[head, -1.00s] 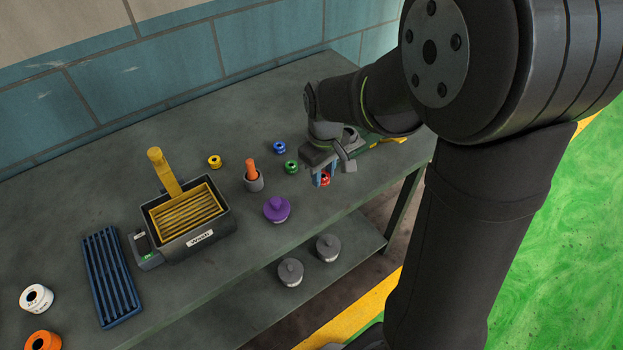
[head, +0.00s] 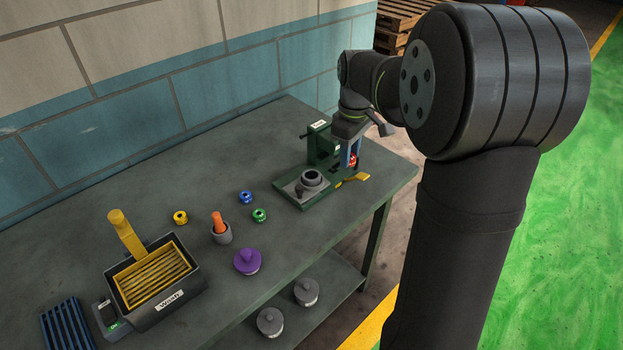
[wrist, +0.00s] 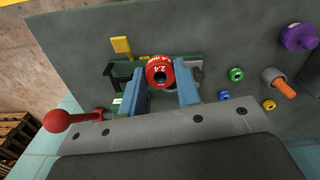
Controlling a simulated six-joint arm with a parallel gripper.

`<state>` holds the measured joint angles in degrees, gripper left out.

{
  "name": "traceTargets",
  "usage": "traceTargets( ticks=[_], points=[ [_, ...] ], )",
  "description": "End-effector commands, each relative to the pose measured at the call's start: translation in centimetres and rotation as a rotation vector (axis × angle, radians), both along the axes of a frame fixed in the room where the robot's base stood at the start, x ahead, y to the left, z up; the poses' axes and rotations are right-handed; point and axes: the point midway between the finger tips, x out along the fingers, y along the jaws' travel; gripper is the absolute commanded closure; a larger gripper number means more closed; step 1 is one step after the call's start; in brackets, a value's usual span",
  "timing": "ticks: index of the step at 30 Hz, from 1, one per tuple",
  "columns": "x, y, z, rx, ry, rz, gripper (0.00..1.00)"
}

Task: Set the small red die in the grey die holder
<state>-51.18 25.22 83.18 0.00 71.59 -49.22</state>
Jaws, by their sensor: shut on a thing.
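The small red die (head: 353,160) is a ring held between the blue fingers of my gripper (head: 350,153), which is shut on it above the right side of the green stand. The grey die holder (head: 311,178) is a round open cup on the green stand's base, left of and below the die in the head view.
The green stand (head: 322,145) has an upright post near my gripper. A yellow handle (head: 352,180) lies at its right.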

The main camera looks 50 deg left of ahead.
Motion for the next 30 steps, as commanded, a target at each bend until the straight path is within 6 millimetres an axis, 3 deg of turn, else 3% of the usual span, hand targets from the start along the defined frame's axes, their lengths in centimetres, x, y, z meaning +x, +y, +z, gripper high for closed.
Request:
traceTargets(
  ticks=[3,8,21,25,30],
  points=[
    [2.3,0.6,0.7,0.001,-0.001,0.006,0.96],
    [3.2,1.3,0.8,-0.001,0.001,0.015,0.96],
    [-0.8,9.4,-4.6,-0.002,0.002,0.018,0.96],
    [-1.5,10.8,-5.5,0.000,0.000,0.016,0.96],
    [-1.7,11.3,-6.2,-0.001,0.001,0.014,0.96]
  ],
)
